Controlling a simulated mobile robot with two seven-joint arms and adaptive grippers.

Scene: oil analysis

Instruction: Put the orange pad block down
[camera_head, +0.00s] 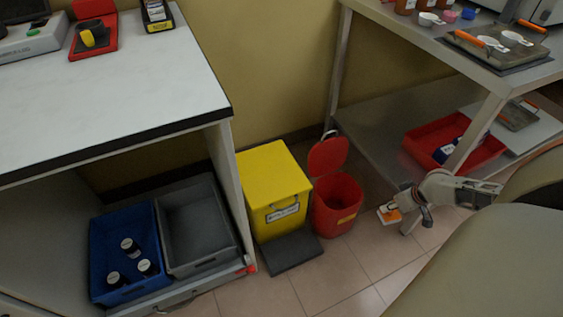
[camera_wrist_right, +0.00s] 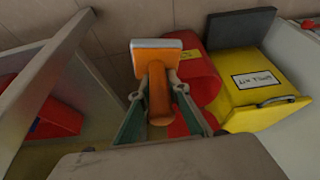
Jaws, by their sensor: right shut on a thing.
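The orange pad block (camera_head: 389,215) is a small orange piece with a pale, flat pad. My right gripper (camera_head: 404,208) is shut on it and holds it in the air, to the right of the red bin, in the head view. In the right wrist view the orange handle (camera_wrist_right: 158,95) sits between the two fingers, and the orange-edged pad (camera_wrist_right: 156,45) lies beyond the fingertips. My left gripper is not in view.
The red bin (camera_head: 337,212) stands with its lid (camera_head: 327,156) up, beside the yellow bin (camera_head: 270,175). A steel table (camera_head: 382,22) with a lower shelf is at right. A white-topped bench (camera_head: 120,85) is at left, with blue and grey trays below.

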